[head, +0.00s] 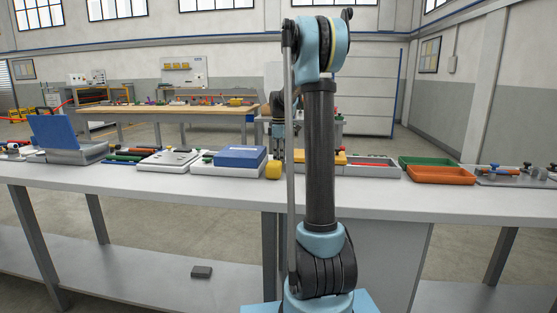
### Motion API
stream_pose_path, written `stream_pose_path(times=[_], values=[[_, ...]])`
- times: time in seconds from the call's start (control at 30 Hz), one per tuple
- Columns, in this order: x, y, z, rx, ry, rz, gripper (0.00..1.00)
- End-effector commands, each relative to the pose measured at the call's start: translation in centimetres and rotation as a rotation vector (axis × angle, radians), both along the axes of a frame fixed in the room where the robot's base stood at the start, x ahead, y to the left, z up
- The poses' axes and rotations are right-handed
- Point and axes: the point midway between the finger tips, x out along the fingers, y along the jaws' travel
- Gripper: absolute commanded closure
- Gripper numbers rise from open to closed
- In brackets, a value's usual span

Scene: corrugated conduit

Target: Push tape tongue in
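I cannot make out a tape tongue in the head view. A small yellow block-like thing (273,169) sits at the front of the workbench (220,190), right of a blue box; it may be the tape's case, but it is too small to tell. My gripper (278,150) is beyond my upright arm, above the bench and just above and behind the yellow thing. It points down and is partly hidden by my arm. I cannot tell whether its fingers are open or hold anything.
Left on the bench are an open blue case (54,131), a white panel (168,161) and a blue box (241,157). Right are a grey tray (372,172), an orange tray (441,175), a green tray (428,162) and a clamp-like fixture (515,177). The front strip is clear.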

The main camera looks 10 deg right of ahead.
Motion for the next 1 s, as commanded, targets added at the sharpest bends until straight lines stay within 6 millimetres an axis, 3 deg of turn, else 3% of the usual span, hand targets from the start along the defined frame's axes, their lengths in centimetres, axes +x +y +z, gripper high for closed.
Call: stream_pose_path(times=[0.4, 0.83, 0.87, 0.93, 1.0], values=[[-5.4, 1.9, 0.0, 0.0, 0.0, 0.002, 1.0], [-6.2, 2.2, 0.0, 0.001, 0.003, 0.002, 1.0], [-6.2, 2.2, 0.0, 0.001, 0.003, 0.002, 0.83], [-6.2, 2.2, 0.0, 0.001, 0.003, 0.003, 0.67], [-6.2, 2.2, 0.0, 0.001, 0.002, 0.003, 0.67]])
